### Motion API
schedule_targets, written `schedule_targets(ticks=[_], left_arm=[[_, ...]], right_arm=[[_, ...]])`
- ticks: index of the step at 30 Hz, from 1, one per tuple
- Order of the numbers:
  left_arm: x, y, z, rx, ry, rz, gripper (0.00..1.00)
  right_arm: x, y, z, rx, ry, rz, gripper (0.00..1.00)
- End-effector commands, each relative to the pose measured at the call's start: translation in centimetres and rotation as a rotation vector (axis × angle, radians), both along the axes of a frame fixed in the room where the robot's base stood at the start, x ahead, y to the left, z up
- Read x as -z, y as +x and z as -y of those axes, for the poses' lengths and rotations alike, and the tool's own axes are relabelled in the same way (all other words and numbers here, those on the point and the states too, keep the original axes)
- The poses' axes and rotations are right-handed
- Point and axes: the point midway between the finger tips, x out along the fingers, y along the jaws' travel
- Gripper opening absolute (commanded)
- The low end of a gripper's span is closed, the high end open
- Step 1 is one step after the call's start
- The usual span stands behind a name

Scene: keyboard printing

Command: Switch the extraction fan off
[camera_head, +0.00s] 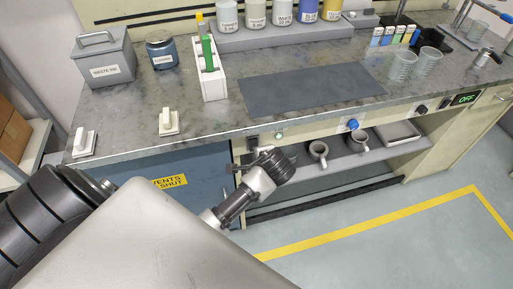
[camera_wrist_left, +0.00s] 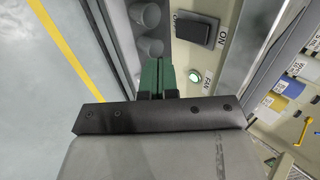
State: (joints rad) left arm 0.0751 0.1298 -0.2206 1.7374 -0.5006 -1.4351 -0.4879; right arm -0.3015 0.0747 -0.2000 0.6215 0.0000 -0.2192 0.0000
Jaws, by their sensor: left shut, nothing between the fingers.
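The fan switch is a black rocker (camera_wrist_left: 197,30) on the cream front panel, marked ON and OFF at opposite ends. It shows small in the head view (camera_head: 253,142). Which end is pressed in is unclear. A round lamp (camera_wrist_left: 194,76) beside it glows green next to the word FAN; it also shows in the head view (camera_head: 279,135). My left gripper (camera_head: 236,168) is in front of the panel, just below the switch. In the left wrist view its green fingers (camera_wrist_left: 157,76) are together and empty, apart from the rocker. My right gripper is not visible.
A lower shelf holds mugs (camera_head: 319,152). White toggle switches (camera_head: 168,122) stand on the counter (camera_head: 215,125), whose edge overhangs the panel.

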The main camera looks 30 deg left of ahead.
Motion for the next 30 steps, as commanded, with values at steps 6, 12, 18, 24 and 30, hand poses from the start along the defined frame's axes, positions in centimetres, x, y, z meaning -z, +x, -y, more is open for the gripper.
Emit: schedule_targets(ticks=[6, 12, 18, 24, 30], left_arm=[[3.5, 2.0, -2.4, -0.001, 0.001, -0.002, 0.0], [3.7, 3.9, -4.4, 0.001, 0.001, 0.001, 0.0], [3.9, 4.4, -5.1, 0.002, -0.001, 0.0, 0.0], [3.9, 4.4, -5.1, 0.002, -0.001, 0.0, 0.0], [4.4, 4.5, -5.3, 0.001, 0.03, 0.023, 0.0]], right_arm=[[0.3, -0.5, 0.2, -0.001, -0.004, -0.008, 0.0], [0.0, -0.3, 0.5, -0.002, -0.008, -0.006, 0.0], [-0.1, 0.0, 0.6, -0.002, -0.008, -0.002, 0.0], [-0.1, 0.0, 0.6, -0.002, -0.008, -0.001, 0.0], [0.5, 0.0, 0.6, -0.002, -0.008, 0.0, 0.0]])
